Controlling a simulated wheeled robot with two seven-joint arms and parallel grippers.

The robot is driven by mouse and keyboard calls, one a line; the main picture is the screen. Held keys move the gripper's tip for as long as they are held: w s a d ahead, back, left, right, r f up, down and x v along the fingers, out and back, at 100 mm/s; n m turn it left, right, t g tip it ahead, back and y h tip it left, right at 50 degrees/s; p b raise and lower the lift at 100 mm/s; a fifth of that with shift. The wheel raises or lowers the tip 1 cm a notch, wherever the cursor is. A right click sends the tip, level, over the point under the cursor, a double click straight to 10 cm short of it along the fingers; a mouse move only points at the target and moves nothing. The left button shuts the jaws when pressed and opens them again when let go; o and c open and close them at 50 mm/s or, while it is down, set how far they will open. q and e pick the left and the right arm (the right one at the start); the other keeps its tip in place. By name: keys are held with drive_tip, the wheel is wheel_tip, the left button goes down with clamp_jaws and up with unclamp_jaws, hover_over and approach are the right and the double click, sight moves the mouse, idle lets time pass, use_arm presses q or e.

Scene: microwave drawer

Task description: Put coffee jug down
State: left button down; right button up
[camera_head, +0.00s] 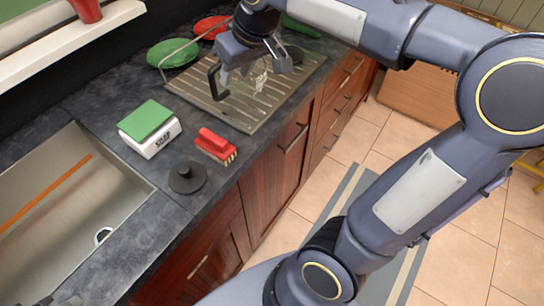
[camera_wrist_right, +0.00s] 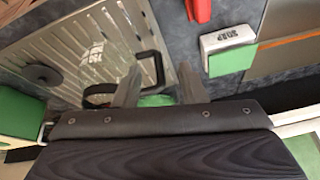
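The coffee jug (camera_head: 258,82) is clear glass with white print and a black handle (camera_head: 214,82). It appears to stand on the ribbed metal drainboard, though its base is hard to make out. It also shows in the right wrist view (camera_wrist_right: 102,58), with a black band and its handle toward the fingers. My right gripper (camera_head: 254,68) is over the drainboard at the jug, its fingers spread apart. In the wrist view the handle shows in the gap beside the left-hand finger; contact cannot be told. My left gripper is not in view.
The drainboard (camera_head: 240,118) lies on the dark counter. The soap box (camera_head: 152,140), red brush (camera_head: 215,146) and black knobbed disc (camera_head: 186,177) sit nearer, beside the sink (camera_head: 85,205). Another dark disc (camera_wrist_right: 42,75) lies on the drainboard.

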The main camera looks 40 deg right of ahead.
drive_tip(key=s+a+f+m+y, duration=0.1)
drive_tip(key=s+f, duration=0.4)
drive_tip(key=s, duration=0.5)
drive_tip(key=s+a+f+m+t+y, duration=0.1)
drive_tip(key=s+a+f+m, duration=0.1)
drive_tip(key=s+f, duration=0.4)
drive_tip(key=s+a, duration=0.1)
drive_tip(key=s, duration=0.3)
drive_tip(key=shift+f, duration=0.2)
drive_tip(key=shift+w, duration=0.1)
